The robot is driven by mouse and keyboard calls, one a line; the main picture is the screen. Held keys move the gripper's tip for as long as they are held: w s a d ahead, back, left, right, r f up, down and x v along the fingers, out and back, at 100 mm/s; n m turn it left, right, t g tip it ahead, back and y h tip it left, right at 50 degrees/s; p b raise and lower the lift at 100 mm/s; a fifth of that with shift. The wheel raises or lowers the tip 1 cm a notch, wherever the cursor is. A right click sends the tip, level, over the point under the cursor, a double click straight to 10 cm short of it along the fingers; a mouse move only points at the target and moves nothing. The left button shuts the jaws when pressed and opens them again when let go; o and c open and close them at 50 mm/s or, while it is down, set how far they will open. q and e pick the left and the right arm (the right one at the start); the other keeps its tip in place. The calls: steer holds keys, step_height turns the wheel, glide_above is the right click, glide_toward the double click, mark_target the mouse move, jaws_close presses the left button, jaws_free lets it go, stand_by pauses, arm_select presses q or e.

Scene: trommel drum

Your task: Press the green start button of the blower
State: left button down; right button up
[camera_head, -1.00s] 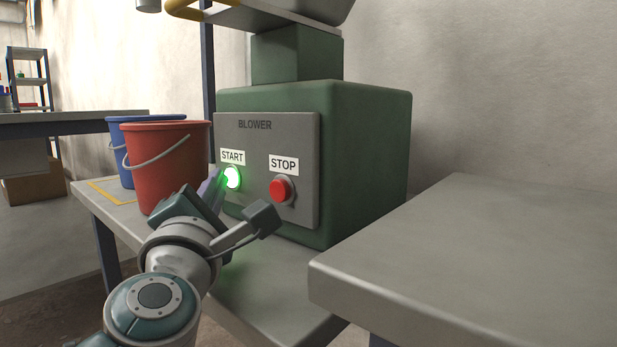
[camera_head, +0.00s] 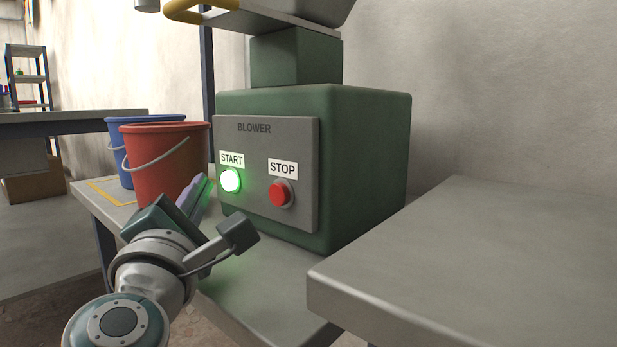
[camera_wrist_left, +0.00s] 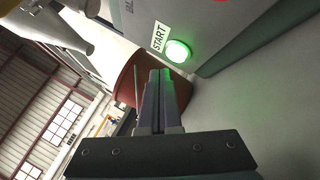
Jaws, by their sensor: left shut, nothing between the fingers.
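The blower (camera_head: 360,165) is a green box with a grey panel (camera_head: 255,140) on its front. The green start button (camera_head: 230,180) is lit bright green under a START label; it also shows lit in the left wrist view (camera_wrist_left: 178,51). The red stop button (camera_head: 279,193) sits to its right under a STOP label. My left gripper (camera_head: 203,184) is shut and empty, with its fingertips to the left of the start button and apart from it. In the left wrist view the closed fingers (camera_wrist_left: 160,76) end below and left of the button. My right gripper is not in view.
A red bucket (camera_head: 165,165) and a blue bucket (camera_head: 118,150) stand on the bench (camera_head: 265,290) left of the blower, close to my left gripper. A grey table (camera_head: 480,250) fills the right foreground, its top clear.

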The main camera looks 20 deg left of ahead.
arm_select(q)
steer(key=shift+s+a+p, duration=0.15)
steer(key=shift+s+a, duration=0.1)
steer(key=shift+s, duration=0.45)
steer(key=shift+s+a+p, duration=0.15)
steer(key=shift+s+a, duration=0.15)
steer(key=shift+s, duration=0.35)
steer(key=shift+s+a+p, duration=0.15)
steer(key=shift+s+a, duration=0.1)
steer(key=shift+s, duration=0.45)
